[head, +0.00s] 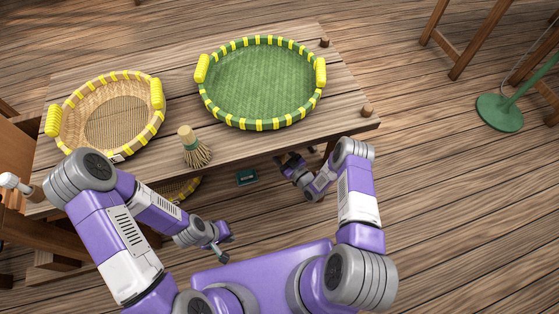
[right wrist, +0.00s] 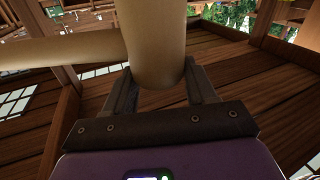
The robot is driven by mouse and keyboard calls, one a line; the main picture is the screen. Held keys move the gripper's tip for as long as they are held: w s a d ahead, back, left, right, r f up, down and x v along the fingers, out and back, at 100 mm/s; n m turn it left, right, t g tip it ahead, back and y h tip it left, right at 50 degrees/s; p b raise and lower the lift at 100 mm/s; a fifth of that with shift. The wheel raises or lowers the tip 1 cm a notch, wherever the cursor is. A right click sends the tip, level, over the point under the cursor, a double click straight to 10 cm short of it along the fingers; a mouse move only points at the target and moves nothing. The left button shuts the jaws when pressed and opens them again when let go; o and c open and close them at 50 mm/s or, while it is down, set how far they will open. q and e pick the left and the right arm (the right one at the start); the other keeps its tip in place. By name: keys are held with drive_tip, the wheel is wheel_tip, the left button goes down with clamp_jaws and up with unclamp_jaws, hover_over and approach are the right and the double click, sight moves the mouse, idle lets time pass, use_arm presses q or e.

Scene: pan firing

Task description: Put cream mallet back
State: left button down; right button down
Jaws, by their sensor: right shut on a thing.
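The cream mallet (right wrist: 155,45) is a tan, rounded two-bar piece in the right wrist view, one thick bar upright and another running off to the left. My right gripper (right wrist: 160,95) is shut on the upright bar, whose rounded lower end lies between the fingers. In the head view my right gripper (head: 288,163) is low by the table's front edge, and the mallet cannot be made out there. My left gripper (head: 226,248) is empty and open, in front of the table and well away from it.
The wooden table (head: 180,85) holds a green tray (head: 260,124), a tan woven tray (head: 100,82) and an upright straw brush (head: 195,152). A white-ended tool (head: 10,181) shows at far left. A green stand (head: 500,112) is at right. The floor between is clear.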

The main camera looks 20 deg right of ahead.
sight(283, 162)
wheel_tip(283, 162, down, 5)
drive_tip(key=shift+f+b, duration=0.15)
drive_tip(key=shift+b, duration=0.95)
drive_tip(key=shift+c, duration=1.7)
unclamp_jaws()
